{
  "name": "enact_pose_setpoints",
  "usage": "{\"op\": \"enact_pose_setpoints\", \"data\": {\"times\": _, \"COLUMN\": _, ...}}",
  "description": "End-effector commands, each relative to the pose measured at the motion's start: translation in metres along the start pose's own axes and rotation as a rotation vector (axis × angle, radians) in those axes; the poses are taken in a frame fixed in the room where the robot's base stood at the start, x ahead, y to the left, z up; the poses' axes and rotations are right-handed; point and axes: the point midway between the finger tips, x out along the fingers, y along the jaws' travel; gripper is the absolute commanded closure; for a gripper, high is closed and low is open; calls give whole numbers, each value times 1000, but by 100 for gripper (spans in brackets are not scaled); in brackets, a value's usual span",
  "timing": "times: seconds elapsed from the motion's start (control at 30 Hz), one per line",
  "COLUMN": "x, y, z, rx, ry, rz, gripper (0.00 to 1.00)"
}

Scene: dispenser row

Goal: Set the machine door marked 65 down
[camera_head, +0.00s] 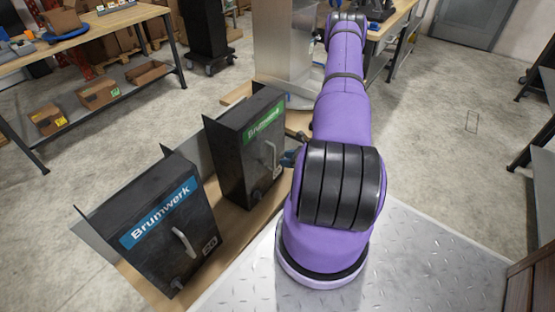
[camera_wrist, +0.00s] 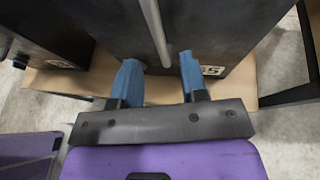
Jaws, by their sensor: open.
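The black machine with a green Brumwerk label (camera_head: 236,150) stands upright on a wooden bench. Its front door carries a grey bar handle (camera_head: 271,155). In the wrist view, the handle (camera_wrist: 156,28) runs down to between my blue fingertips, beside a small white number plate (camera_wrist: 212,70) that appears to read 65, partly covered by a finger. The door looks shut. My gripper (camera_wrist: 158,70) is open, with the handle's end between its fingers in the picture; I cannot tell whether they touch it. In the head view my purple arm hides most of the gripper.
A second black machine with a blue label (camera_head: 160,222) stands to the left, with its own handle (camera_head: 184,243). A wooden workbench (camera_head: 95,38) with boxes beneath is at the back left. Open concrete floor (camera_head: 440,120) lies to the right.

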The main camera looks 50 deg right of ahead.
Motion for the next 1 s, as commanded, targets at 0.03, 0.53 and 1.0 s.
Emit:
{"op": "enact_pose_setpoints", "data": {"times": 0.03, "x": -11, "y": -1, "z": 0, "rx": 0, "ry": 0, "rz": -4, "gripper": 60}}
{"op": "enact_pose_setpoints", "data": {"times": 0.53, "x": -58, "y": 0, "z": 1, "rx": -1, "ry": -1, "rz": 0, "gripper": 60}}
{"op": "enact_pose_setpoints", "data": {"times": 1.0, "x": -32, "y": 13, "z": 152, "rx": -320, "ry": -36, "rz": 309, "gripper": 60}}
